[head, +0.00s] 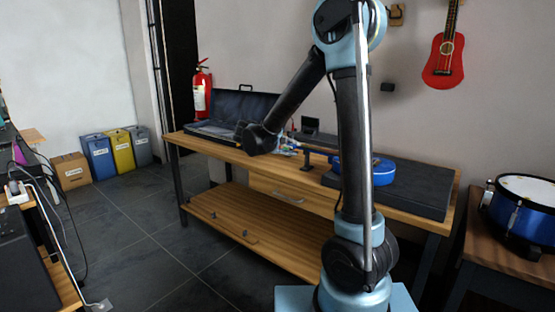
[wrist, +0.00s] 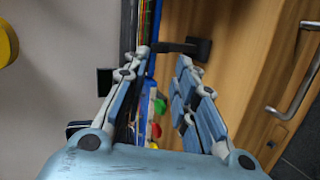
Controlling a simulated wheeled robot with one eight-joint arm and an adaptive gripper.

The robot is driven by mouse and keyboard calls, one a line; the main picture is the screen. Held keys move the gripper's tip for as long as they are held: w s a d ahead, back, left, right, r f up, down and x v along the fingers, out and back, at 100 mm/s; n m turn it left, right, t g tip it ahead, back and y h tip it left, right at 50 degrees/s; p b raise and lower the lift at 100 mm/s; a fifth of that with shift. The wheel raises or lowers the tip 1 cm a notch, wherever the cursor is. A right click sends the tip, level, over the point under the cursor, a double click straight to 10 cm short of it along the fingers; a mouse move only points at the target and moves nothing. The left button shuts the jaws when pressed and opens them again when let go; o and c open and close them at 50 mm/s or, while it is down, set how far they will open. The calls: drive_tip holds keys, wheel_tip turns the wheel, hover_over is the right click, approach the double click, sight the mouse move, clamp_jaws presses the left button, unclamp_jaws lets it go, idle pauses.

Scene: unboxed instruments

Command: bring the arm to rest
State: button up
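My arm stands in the middle of the head view, with its forearm reaching left over the wooden workbench (head: 225,153). In the wrist view my gripper (wrist: 163,57) has its two fingers apart, with a clear gap between them. I see nothing held in the gap; a strip of colourful small items on the bench (wrist: 158,105) shows behind it. In the head view the dark wrist hides most of the gripper, so its exact height above the bench cannot be told.
An open black case (head: 240,107) lies on the bench's left. A blue guitar-like instrument (head: 383,173) lies on a dark case (head: 420,188) at its right. A small black stand (wrist: 199,48) is near the fingertips. A drum (head: 525,205) stands far right.

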drive_tip(key=s+d+f+m+g+y, duration=0.3)
drive_tip(key=s+d+g+y, duration=0.15)
drive_tip(key=s+d, duration=1.25)
drive_tip(key=s+a+f+m+g+y, duration=0.1)
drive_tip(key=s+f, duration=0.4)
drive_tip(key=s, duration=0.5)
drive_tip(key=s+a+f+m+g+y, duration=0.1)
drive_tip(key=s+a+f+m+y, duration=0.1)
drive_tip(key=s, duration=0.8)
wheel_tip(320, 180, down, 3)
drive_tip(key=shift+s+r+m+y, duration=0.1)
drive_tip(key=shift+s+m+y, duration=0.25)
drive_tip(key=shift+m+y, duration=0.65)
drive_tip(key=shift+a, duration=0.1)
drive_tip(key=shift+w+f, duration=0.2)
drive_tip(key=shift+w, duration=0.2)
drive_tip(key=shift+s, duration=0.1)
